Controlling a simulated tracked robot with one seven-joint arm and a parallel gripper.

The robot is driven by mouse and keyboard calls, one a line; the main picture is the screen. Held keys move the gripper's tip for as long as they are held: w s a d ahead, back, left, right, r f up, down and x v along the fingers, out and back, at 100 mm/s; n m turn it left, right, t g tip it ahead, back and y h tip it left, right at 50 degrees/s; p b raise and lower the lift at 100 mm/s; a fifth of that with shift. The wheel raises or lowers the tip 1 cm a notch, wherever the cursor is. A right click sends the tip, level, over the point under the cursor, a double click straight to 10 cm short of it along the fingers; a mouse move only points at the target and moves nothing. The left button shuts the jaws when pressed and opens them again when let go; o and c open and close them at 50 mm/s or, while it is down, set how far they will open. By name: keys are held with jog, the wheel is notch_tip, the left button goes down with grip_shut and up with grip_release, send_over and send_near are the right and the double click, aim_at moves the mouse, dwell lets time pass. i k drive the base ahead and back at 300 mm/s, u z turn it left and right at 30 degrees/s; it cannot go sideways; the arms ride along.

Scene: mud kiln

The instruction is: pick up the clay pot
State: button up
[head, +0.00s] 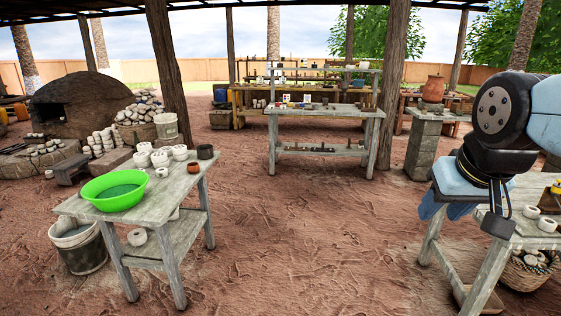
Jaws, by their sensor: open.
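A large orange-brown clay pot (434,89) stands upright on a stone pedestal (422,145) at the back right. A much smaller terracotta pot (193,167) sits on the wooden table at left. I cannot tell which of them the task names. My gripper (499,212) hangs at the right, in front of the right-hand table, well apart from both pots. It is open with nothing seen in it. Part of it is hidden by my arm, and its fingertips are small and dark.
The left table (150,205) bears a green basin (115,190), white pots and a dark pot (205,151). A bucket (78,247) stands beside it. A workbench (325,112) and wooden posts (168,75) stand farther back. The middle dirt floor (300,235) is clear.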

aim_at(192, 167)
jog(key=i, duration=1.1)
jog(key=u, duration=0.35)
jog(key=i, duration=1.1)
jog(key=u, duration=0.6)
jog(key=i, duration=0.8)
jog(key=u, duration=0.25)
